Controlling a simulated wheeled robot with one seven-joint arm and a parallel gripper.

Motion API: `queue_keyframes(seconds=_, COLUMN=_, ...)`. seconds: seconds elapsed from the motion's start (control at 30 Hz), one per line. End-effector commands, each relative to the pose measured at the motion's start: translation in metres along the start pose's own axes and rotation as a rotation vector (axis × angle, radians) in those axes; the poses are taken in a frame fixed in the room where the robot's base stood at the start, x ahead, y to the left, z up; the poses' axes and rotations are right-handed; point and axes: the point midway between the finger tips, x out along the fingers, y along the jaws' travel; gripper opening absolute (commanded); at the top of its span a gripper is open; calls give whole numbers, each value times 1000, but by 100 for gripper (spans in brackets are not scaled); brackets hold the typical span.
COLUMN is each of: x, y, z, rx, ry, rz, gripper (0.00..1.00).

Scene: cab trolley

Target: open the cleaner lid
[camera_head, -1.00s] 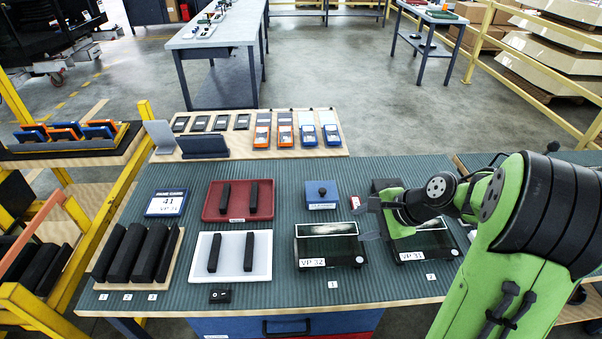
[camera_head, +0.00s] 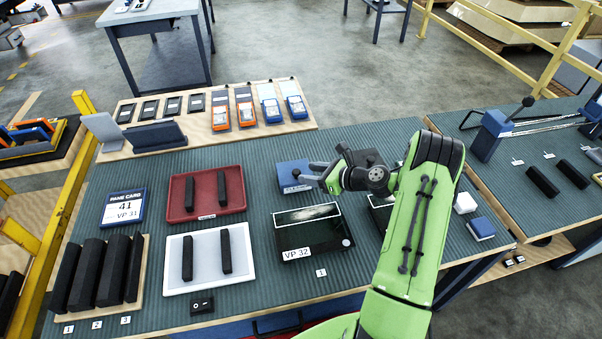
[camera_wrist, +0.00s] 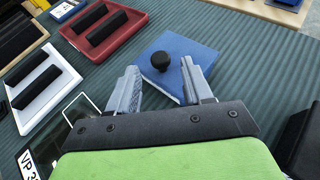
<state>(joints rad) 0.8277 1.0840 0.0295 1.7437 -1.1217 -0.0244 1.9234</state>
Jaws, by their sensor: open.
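The cleaner is a blue square box with a flat lid (camera_wrist: 182,58) and a round black knob (camera_wrist: 160,61) on top. In the head view the blue box (camera_head: 287,181) stands behind the VP 32 panel, partly hidden by my gripper (camera_head: 303,175). In the wrist view my gripper (camera_wrist: 160,75) is open, with one finger to either side of the knob in the picture. Nothing is between the fingers that I can see held. The knob appears just beyond the fingertips; I cannot tell the exact gap. The lid looks closed, lying flat.
A red tray (camera_head: 204,215) and a white tray (camera_head: 205,284) with black bars lie to the left. The dark VP 32 panel (camera_head: 320,240) is in front of the box. A board with several handheld devices (camera_head: 232,127) stands behind. A second bench (camera_head: 560,145) is at right.

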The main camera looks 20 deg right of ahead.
Motion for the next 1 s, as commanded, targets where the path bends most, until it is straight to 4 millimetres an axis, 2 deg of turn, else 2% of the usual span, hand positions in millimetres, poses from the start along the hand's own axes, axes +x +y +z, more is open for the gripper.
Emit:
queue_keyframes(seconds=0.03, x=12, y=1, z=-1, rx=-3, ry=0, rz=2, gripper=50)
queue_keyframes(seconds=0.1, x=25, y=1, z=-1, rx=-3, ry=0, rz=2, gripper=50)
queue_keyframes(seconds=0.2, x=36, y=0, z=-1, rx=-2, ry=1, rz=0, gripper=50)
queue_keyframes(seconds=0.5, x=40, y=0, z=0, rx=-1, ry=1, rz=-1, gripper=50)
queue_keyframes(seconds=0.57, x=40, y=0, z=0, rx=-1, ry=1, rz=0, gripper=43)
queue_keyframes(seconds=0.83, x=40, y=0, z=0, rx=-1, ry=1, rz=0, gripper=1)
queue_keyframes(seconds=1.0, x=40, y=0, z=0, rx=-1, ry=1, rz=-1, gripper=0)
